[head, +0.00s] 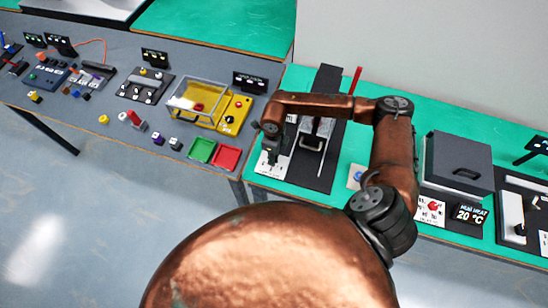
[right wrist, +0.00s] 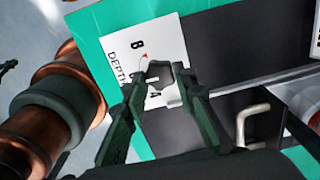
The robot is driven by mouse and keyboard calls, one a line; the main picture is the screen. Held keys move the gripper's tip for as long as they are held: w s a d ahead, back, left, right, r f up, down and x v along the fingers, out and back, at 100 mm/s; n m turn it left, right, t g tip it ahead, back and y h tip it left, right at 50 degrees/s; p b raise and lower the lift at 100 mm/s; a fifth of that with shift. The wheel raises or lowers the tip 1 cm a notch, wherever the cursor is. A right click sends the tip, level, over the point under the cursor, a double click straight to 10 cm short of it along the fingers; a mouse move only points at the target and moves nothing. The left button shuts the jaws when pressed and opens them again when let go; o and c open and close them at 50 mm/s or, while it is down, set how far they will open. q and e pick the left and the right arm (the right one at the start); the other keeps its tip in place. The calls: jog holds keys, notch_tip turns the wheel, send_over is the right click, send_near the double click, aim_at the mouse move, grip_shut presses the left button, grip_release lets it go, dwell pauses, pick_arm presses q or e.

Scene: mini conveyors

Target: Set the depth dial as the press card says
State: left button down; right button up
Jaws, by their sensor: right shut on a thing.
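The depth dial (right wrist: 160,74) is a dark knob on a white plate (right wrist: 165,35) printed "DEPTH", with the letters B and A. A small red mark is near the B. A white line shows on the dial's left side in the right wrist view. My right gripper (right wrist: 162,86) is shut on the dial, one finger on each side. In the head view, my right gripper (head: 271,152) is at the white plate (head: 265,172), beside the black press (head: 327,85), and hides the dial. I cannot make out a readable press card. My left gripper is not in view.
The press has a red lever (head: 355,80) and a metal handle (right wrist: 252,125) near my gripper. Green and red trays (head: 225,158) are on the left table, across a gap.

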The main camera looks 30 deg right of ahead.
jog(key=shift+w+a+r, duration=0.15)
jog(key=shift+w+r, duration=0.05)
jog(key=shift+w, duration=0.15)
jog(key=o, duration=1.1)
jog(key=shift+f, duration=0.1)
jog(key=shift+c, duration=0.2)
jog(key=shift+o, duration=0.5)
jog(key=shift+s, duration=0.2)
notch_tip(320, 180, up, 12)
jog(key=shift+f, duration=0.1)
